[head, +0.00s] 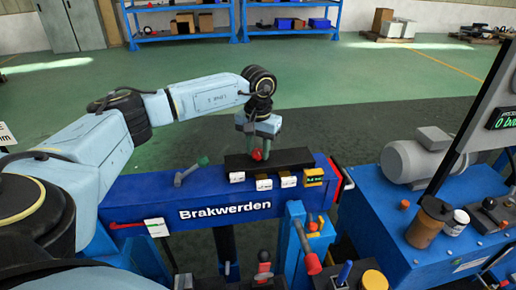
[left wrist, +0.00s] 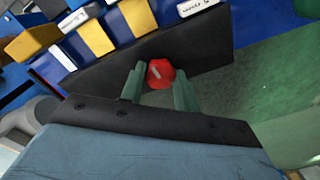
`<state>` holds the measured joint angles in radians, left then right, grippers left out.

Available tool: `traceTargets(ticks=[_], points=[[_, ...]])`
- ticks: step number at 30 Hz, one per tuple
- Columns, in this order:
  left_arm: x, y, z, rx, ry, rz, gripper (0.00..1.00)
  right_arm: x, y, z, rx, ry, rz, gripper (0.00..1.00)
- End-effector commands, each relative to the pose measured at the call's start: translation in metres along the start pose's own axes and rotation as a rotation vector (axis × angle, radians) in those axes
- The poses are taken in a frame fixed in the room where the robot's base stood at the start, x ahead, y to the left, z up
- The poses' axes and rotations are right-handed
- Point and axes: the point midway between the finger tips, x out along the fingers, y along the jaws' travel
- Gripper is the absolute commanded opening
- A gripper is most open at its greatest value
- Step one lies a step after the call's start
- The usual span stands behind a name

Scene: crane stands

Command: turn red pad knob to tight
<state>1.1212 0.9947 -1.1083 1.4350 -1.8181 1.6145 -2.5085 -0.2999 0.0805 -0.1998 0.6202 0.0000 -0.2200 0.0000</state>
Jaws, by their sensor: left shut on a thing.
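The red pad knob (head: 257,155) sits on a black panel (head: 290,158) on top of the blue Brakwerden beam. In the left wrist view the red knob (left wrist: 160,73) shows a pale mark on its face. My left gripper (head: 256,149) comes down from above, with its two greenish fingers on either side of the knob, shut on it. The fingers also show in the left wrist view (left wrist: 160,84). My right gripper does not show.
A green-tipped lever (head: 192,170) stands to the left. A grey motor (head: 420,157) and a brown jar (head: 427,222) stand on the blue bench at right.

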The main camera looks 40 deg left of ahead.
Motion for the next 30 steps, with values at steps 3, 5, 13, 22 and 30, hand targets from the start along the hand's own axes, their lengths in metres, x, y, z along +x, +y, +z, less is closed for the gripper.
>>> traceTargets(ticks=[3, 5, 13, 22, 30], points=[[-0.002, 0.000, -0.001, -0.002, 0.005, 0.001, 0.09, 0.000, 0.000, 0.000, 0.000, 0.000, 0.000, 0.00], [-0.002, 0.000, -0.001, -0.002, 0.005, 0.001, 0.09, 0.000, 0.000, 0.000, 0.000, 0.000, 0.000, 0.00], [-0.001, 0.000, -0.001, -0.003, 0.003, 0.001, 0.53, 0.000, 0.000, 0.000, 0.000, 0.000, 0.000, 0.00], [-0.007, 0.000, -0.001, -0.002, 0.003, 0.001, 0.53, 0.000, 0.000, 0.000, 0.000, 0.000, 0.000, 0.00], [-0.058, 0.000, -0.001, -0.003, 0.007, 0.002, 0.53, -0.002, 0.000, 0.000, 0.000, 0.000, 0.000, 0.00]])
